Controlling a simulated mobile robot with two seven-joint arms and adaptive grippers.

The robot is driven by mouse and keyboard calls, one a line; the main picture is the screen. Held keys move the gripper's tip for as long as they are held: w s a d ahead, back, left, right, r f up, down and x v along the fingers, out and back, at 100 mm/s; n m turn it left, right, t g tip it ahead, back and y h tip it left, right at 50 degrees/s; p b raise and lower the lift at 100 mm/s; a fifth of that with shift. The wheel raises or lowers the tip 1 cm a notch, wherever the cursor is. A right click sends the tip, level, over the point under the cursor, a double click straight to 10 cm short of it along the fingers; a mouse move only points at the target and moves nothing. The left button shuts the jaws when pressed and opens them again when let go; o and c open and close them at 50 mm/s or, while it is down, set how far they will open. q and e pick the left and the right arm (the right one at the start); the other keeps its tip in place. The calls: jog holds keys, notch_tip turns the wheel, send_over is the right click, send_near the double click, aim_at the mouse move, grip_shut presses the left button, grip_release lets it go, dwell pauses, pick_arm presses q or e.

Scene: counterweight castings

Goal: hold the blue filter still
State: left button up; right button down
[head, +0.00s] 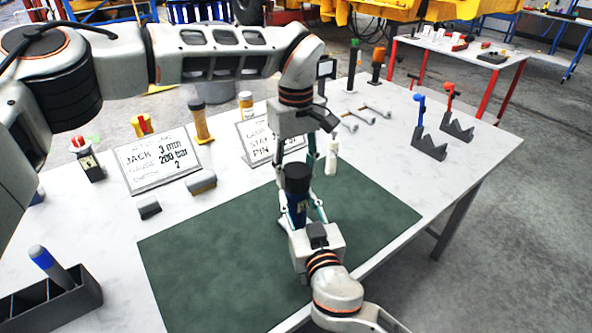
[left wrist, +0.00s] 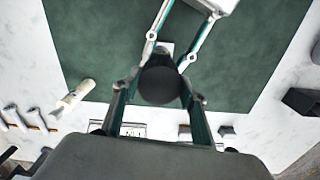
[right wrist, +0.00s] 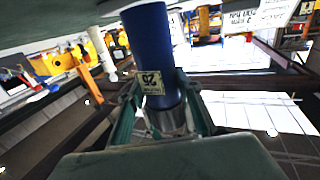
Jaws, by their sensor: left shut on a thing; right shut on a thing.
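The blue filter (head: 299,210) stands upright over the green mat, with a black cap (head: 297,178) on top. My left gripper (head: 296,172) comes down from above and is shut on the black cap, which also shows end-on in the left wrist view (left wrist: 160,82). My right gripper (head: 302,222) reaches from the front and is shut on the filter's lower part. In the right wrist view the blue body (right wrist: 147,40) rises between my fingers, with a pale label (right wrist: 150,82) and a metallic end (right wrist: 165,118). Its foot is hidden in the head view.
The green mat (head: 200,250) is mostly clear. Dark V-block stands (head: 429,145) are at the right. A dark divided bin (head: 60,300) is at the front left.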

pick_arm(q)
jog(key=m, duration=0.7)
jog(key=shift+m, duration=0.3)
jog(key=o, duration=0.9)
jog(key=shift+r, duration=2.25)
jog(key=shift+c, duration=0.4)
